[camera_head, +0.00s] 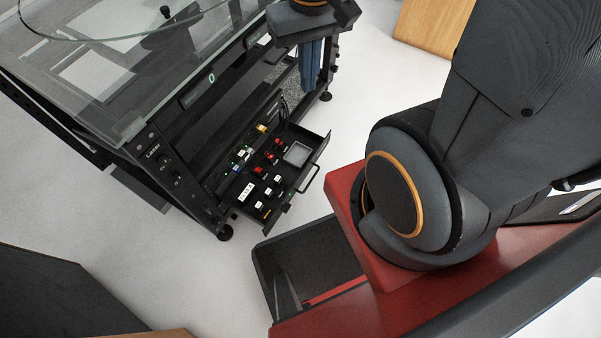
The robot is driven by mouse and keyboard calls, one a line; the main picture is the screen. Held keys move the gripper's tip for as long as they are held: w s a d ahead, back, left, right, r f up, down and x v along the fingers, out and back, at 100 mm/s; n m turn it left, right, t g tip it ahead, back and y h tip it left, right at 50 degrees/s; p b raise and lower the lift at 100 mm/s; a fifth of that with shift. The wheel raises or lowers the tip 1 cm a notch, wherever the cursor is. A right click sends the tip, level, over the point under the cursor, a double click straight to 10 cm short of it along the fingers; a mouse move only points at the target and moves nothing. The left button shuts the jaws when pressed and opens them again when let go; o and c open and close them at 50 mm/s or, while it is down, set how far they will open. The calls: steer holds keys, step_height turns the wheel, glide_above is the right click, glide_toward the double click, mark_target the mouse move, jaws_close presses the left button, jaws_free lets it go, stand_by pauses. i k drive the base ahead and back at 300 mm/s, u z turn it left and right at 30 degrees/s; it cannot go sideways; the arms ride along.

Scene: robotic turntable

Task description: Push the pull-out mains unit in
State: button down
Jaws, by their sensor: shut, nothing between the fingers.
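The pull-out mains unit (286,199) is a black drawer low in the turntable's frame. It sticks out toward the lower right, with red switches, small lit indicators, white labels and a grey panel on top. Its black handle (309,179) is on the outer front face. My gripper (308,88) points down at the top of the picture, with its blue-grey fingers shut and empty. In the picture it is above the drawer and its handle, apart from them. Its distance in depth from the drawer is hard to judge.
The black turntable frame (226,232) carries a glass top (128,124) and a side panel marked "Laser" (155,160). A wooden piece (433,27) stands at the top right, and a dark box (50,300) at the lower left.

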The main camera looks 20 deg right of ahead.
mark_target(292, 160)
steer(key=u, duration=0.85)
steer(key=k, duration=0.95)
steer(key=z, duration=1.3)
